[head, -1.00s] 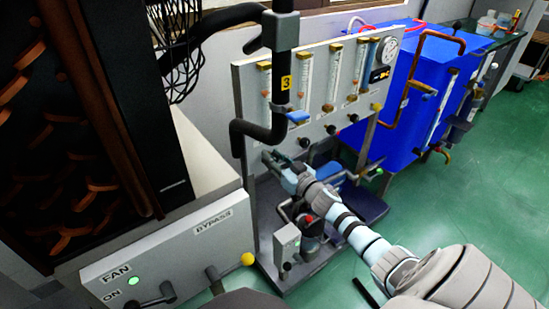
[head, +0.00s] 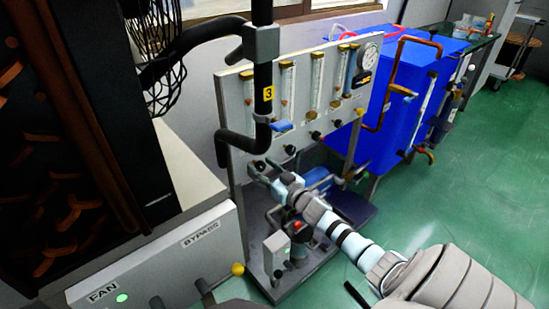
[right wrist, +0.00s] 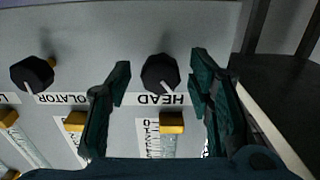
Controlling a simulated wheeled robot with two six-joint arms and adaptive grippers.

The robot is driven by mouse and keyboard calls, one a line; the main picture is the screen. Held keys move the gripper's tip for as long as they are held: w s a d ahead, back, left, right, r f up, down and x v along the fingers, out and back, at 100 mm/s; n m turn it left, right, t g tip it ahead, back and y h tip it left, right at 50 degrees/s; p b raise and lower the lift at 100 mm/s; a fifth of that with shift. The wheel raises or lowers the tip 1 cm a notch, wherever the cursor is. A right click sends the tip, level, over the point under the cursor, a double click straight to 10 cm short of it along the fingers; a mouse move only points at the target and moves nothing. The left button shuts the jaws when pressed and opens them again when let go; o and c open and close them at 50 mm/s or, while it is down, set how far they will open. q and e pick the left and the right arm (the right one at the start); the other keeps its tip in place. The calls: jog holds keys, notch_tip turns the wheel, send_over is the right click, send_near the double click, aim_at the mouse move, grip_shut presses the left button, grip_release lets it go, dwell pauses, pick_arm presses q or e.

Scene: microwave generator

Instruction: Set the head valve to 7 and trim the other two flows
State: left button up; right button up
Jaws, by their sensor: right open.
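The grey flow panel (head: 232,115) stands upright and carries several clear flow tubes with black knobs below them. My right gripper (head: 262,172) is at the panel's lower left. In the right wrist view the head valve knob (right wrist: 158,72), black with a pale pointer line, shows between the two open fingers of my right gripper (right wrist: 160,78). I cannot tell whether either finger touches it. The pointer slants down and right. Below are the HEAD label and a tube with a brass fitting (right wrist: 172,122). Another knob (right wrist: 32,75) is left, by a label ending in "OLATOR". My left gripper is out of view.
A black pipe (head: 263,75) with a yellow 3 tag and blue handle (head: 282,126) runs in front of the panel. The FAN/BYPASS box (head: 165,265) is at lower left. A blue tank (head: 400,100) stands right.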

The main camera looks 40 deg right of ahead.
jog(key=s, duration=1.1)
jog(key=shift+a, duration=0.15)
jog(key=shift+w, duration=0.1)
